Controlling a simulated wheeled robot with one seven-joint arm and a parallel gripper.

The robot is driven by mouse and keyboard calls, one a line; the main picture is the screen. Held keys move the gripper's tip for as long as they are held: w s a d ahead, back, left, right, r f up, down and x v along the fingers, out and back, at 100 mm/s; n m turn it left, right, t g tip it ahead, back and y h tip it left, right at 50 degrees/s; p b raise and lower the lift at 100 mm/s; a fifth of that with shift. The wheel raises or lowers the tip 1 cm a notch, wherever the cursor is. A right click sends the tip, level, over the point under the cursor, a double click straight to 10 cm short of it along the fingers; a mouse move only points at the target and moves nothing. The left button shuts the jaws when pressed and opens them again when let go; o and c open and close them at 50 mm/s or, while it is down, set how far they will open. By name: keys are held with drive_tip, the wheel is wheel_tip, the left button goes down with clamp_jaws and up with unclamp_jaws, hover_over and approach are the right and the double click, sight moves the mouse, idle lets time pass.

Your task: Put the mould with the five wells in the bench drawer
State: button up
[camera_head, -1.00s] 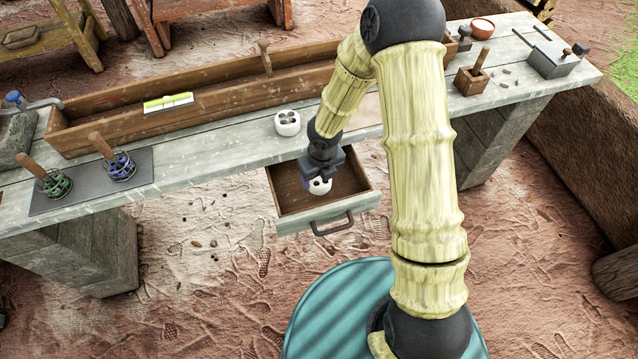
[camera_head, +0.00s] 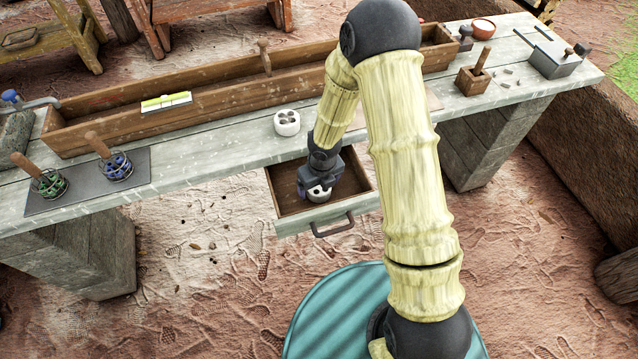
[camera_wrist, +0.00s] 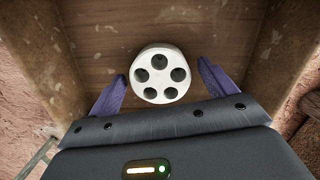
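The white round mould with the five wells (camera_wrist: 160,87) lies in the open bench drawer (camera_wrist: 105,22), wells facing the wrist camera. In the head view the mould (camera_head: 319,195) shows just below my gripper (camera_head: 316,190), inside the drawer (camera_head: 287,187). In the wrist view my gripper (camera_wrist: 163,85) is open, with one purple finger on each side of the mould and a gap on both sides. A second white mould (camera_head: 287,122), whose wells look fewer, stands on the bench top behind the drawer.
The drawer's front handle (camera_head: 333,225) faces me. On the bench (camera_head: 205,160) are a long wooden trough (camera_head: 200,101), a yellow level (camera_head: 166,102), and wire-headed tools on a dark mat (camera_head: 88,181). A wooden block mould (camera_head: 473,80) and a grey box (camera_head: 553,60) stand at the right.

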drive_tip(key=shift+r, duration=0.1)
wheel_tip(320, 180, up, 12)
drive_tip(key=s+p, duration=0.1)
drive_tip(key=p, duration=0.3)
drive_tip(key=shift+s+d+p, duration=0.15)
drive_tip(key=shift+d+p, duration=0.2)
drive_tip(key=shift+p, duration=0.05)
idle(0.4)
